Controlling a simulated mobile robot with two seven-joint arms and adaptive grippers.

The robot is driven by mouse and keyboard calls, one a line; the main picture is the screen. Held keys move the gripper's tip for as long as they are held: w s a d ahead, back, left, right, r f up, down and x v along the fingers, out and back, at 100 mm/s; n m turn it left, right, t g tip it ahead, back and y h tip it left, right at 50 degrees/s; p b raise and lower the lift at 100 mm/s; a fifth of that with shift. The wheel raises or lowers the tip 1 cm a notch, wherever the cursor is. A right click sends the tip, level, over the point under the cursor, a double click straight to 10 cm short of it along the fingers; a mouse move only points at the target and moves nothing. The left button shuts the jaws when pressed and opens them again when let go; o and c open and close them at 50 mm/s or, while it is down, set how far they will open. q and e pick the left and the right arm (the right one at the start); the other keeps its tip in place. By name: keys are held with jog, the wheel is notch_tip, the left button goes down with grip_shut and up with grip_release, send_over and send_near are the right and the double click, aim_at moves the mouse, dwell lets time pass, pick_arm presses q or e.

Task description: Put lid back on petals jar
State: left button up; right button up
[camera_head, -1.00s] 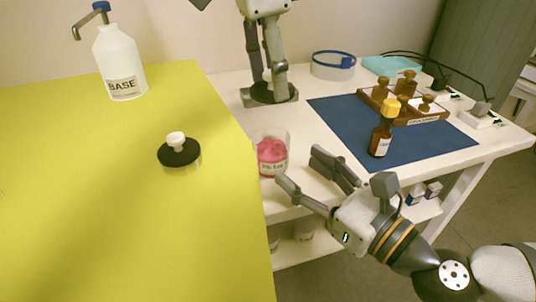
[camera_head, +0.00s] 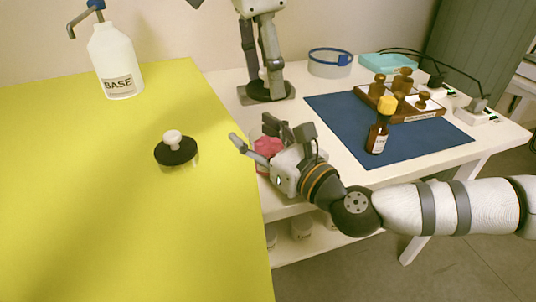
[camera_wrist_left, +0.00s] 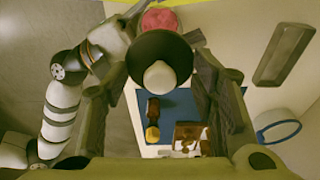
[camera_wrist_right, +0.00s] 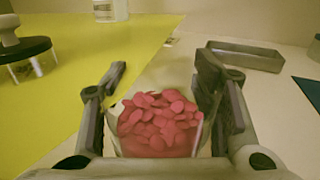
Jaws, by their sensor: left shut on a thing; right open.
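My left gripper (camera_head: 262,80) is shut on the white knob (camera_wrist_left: 159,77) of a black round lid (camera_wrist_left: 160,48). The left wrist view shows the lid off the grey tray and partly overlapping the pink petals. The petals jar (camera_wrist_right: 160,125) is clear, labelled and full of pink petals, with its top uncovered. It stands on the white table, partly hidden by my right gripper in the head view (camera_head: 268,146). My right gripper (camera_wrist_right: 160,95) is open, with one finger on each side of the jar; contact is not clear.
A similar black-lidded jar (camera_head: 176,153) and the BASE pump bottle (camera_head: 117,65) stand on the yellow surface. A grey tray (camera_wrist_right: 245,57) lies behind the petals jar. A blue mat (camera_head: 345,125) holds an amber bottle (camera_head: 377,138) and a bottle rack (camera_head: 420,118).

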aim_at(267, 88)
grip_shut()
dwell(0.3)
pick_arm(q)
jog(key=f, duration=0.4)
jog(key=shift+s+d+f, duration=0.1)
jog(key=shift+s+f, duration=0.15)
jog(key=shift+s, duration=0.05)
jog(key=shift+f, duration=0.25)
jog(key=shift+f, duration=0.85)
jog(key=shift+f, duration=0.75)
